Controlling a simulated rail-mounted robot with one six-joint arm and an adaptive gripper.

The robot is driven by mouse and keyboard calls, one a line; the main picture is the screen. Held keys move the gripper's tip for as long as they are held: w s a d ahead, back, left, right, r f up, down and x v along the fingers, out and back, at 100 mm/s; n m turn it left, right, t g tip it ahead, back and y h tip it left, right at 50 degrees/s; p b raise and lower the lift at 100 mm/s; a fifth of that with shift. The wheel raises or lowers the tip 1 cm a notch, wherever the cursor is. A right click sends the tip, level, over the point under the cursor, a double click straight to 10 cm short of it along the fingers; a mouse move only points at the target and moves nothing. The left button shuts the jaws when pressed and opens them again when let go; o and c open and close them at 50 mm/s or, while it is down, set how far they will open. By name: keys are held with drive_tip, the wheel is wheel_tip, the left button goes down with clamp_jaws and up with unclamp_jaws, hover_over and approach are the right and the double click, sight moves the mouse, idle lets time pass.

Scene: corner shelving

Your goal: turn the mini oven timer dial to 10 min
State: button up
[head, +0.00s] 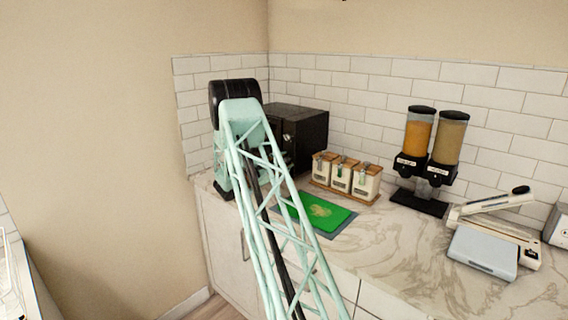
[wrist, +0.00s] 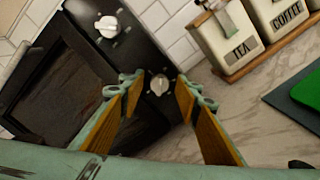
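The black mini oven (head: 303,128) stands in the counter corner, partly hidden behind my arm in the head view. In the wrist view, the oven (wrist: 60,85) appears tilted and shows its dark glass door and two pale dials on the side panel. One dial (wrist: 107,27) is at the upper left. The other dial (wrist: 159,84) lies between my fingertips in the picture. I cannot read any markings or tell which is the timer. My gripper (wrist: 160,89) is open, its fingers on either side of that dial; contact is not clear. The gripper is hidden in the head view.
A green board (head: 318,212) lies in front. Two dispensers (head: 430,150) and a white sealer-like device (head: 490,240) stand farther right.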

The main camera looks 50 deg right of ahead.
drive_tip(key=c, duration=0.9)
drive_tip(key=shift+o, duration=0.2)
drive_tip(key=shift+f+m+b, duration=0.1)
drive_tip(key=shift+m+b, duration=0.9)
drive_tip(key=shift+b, duration=0.75)
drive_tip(key=shift+m+b, duration=0.3)
drive_tip(key=o, duration=0.9)
drive_tip(key=shift+c, duration=0.2)
drive_tip(key=shift+a, duration=0.1)
drive_tip(key=w+a, duration=0.1)
drive_tip(key=a, duration=1.1)
